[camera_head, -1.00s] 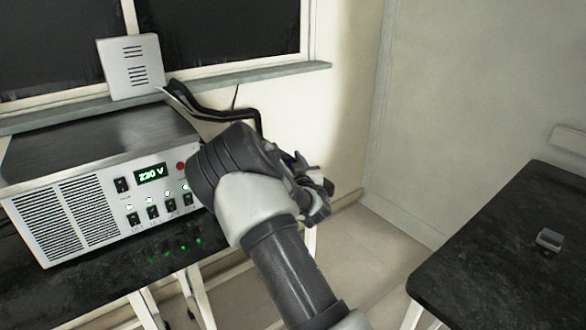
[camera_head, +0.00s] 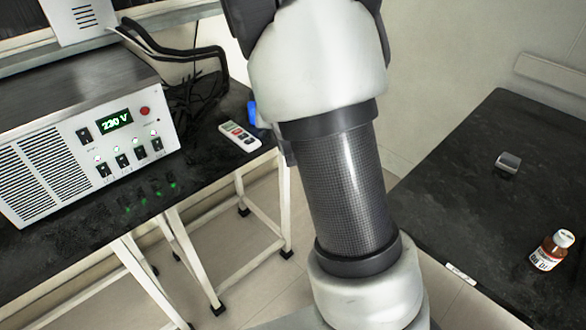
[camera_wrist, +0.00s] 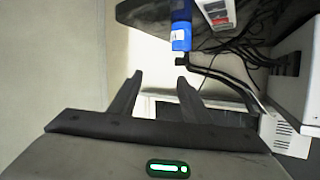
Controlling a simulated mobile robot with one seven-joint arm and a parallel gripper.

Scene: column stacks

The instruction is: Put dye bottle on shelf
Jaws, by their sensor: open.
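A small orange-brown bottle with a white label and white cap (camera_head: 552,250), which looks like the dye bottle, stands upright on the right black table (camera_head: 480,190). My gripper (camera_wrist: 158,82) shows in the wrist view with its two fingers apart and nothing between them. In the head view my arm rises through the middle and the fingers are out of sight. A blue object with a pale label (camera_wrist: 181,36) is beyond the fingers in the wrist view, at the edge of the left table. I cannot make out a shelf for certain.
A small grey object (camera_head: 508,162) lies on the right table. Open floor (camera_head: 270,230) separates the tables.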

